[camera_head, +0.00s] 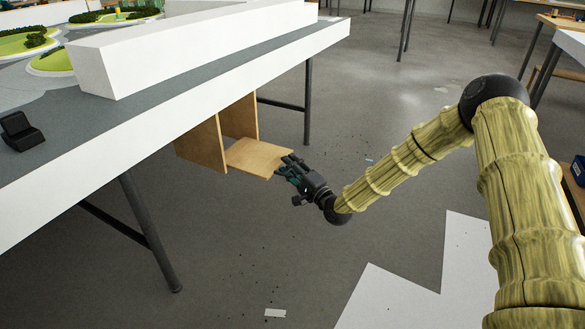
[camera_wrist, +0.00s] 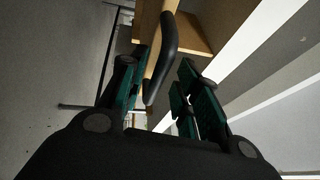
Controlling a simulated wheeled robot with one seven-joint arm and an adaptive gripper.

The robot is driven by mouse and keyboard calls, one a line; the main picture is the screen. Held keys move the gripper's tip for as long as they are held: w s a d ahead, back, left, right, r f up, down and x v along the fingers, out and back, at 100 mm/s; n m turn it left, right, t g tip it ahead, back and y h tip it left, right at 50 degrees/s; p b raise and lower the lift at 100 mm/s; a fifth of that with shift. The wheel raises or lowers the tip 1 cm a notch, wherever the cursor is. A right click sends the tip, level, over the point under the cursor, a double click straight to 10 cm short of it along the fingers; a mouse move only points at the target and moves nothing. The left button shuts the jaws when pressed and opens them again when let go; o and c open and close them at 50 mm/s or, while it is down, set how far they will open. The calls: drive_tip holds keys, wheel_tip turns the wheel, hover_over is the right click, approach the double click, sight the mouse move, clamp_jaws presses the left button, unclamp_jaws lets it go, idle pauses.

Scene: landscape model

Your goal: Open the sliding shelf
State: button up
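The sliding shelf (camera_head: 256,157) is a light wooden board in a wooden frame under the white-edged table. It sticks out from between two upright side panels. My gripper (camera_head: 287,168) is at the shelf's front right edge in the head view. In the wrist view a curved black handle (camera_wrist: 167,48) stands out from the wooden shelf (camera_wrist: 197,37). My gripper (camera_wrist: 163,62) is open there, with its green and black fingers on both sides of the handle. A gap shows between the fingers, and I cannot tell whether either touches the handle. The handle is hard to make out in the head view.
The table (camera_head: 150,105) carries a landscape model with a long white block (camera_head: 190,45) and a small black object (camera_head: 20,131). A dark table leg (camera_head: 150,235) stands left of the shelf. The grey floor (camera_head: 300,235) before the shelf is mostly clear.

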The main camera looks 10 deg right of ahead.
drive_tip(key=shift+f, duration=0.2)
drive_tip(key=v, duration=1.2)
